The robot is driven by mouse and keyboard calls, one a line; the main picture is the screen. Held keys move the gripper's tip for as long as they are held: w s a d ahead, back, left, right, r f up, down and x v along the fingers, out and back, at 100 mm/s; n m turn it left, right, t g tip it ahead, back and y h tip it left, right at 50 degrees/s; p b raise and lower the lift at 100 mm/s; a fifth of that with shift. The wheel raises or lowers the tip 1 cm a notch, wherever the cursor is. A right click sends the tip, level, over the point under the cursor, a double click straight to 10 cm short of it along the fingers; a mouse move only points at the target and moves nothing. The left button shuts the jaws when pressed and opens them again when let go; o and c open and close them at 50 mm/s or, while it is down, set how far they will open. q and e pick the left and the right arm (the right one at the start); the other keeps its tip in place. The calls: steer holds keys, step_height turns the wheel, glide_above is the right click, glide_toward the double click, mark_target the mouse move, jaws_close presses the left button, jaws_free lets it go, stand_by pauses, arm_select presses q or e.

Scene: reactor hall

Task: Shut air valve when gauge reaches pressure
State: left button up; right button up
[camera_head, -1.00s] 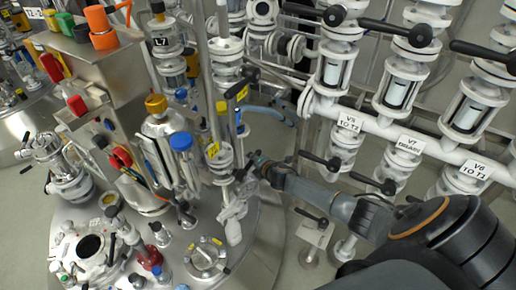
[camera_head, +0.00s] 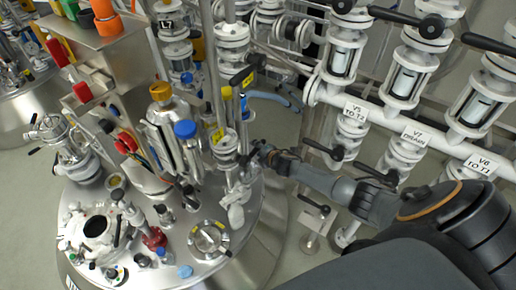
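My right gripper (camera_head: 250,160) is at the end of the dark arm that comes in from the right. It is beside the white and metal fittings (camera_head: 237,190) at the right side of the reactor lid (camera_head: 258,205). It is small and dark here, so I cannot tell whether its fingers are open or touching a fitting. I cannot make out which part is the air valve. No gauge face can be read. My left gripper is not in view.
A white pipe manifold with sight glasses (camera_head: 404,75) and black lever handles (camera_head: 393,15) runs along the right. Its tags include V5 TO T2 (camera_head: 355,112) and V6 TO T1 (camera_head: 480,165). A metal box (camera_head: 95,45) with coloured handles stands left. Grey floor (camera_head: 275,120) shows between reactor and manifold.

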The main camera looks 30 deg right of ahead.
steer(key=shift+r, duration=0.2)
steer(key=d+v, duration=0.1)
steer(key=v, duration=1)
steer(key=shift+s+a+r, duration=0.15)
steer(key=shift+s+a, duration=0.25)
steer(key=shift+a, duration=0.1)
steer(key=s+a+f+m+g+b, duration=0.1)
steer(key=s+f+m+g, duration=0.2)
steer(key=s+f+m, duration=0.7)
steer(key=s+f+n+g+b, duration=0.15)
steer(key=s+f, duration=0.55)
steer(key=f, duration=0.8)
steer(key=s+a+f+m+g, duration=0.2)
steer(key=s+a+f+m, duration=0.1)
steer(key=s, duration=0.6)
steer(key=s+a+f+m+g, duration=0.2)
steer(key=s+a+f, duration=0.4)
steer(key=s, duration=0.3)
steer(key=s+a+f+m+g+y, duration=0.1)
steer(key=s+a+f+m, duration=0.3)
steer(key=s, duration=0.6)
steer(key=shift+a+f+g, duration=0.55)
steer(key=shift+f, duration=0.25)
steer(key=shift+s, duration=0.15)
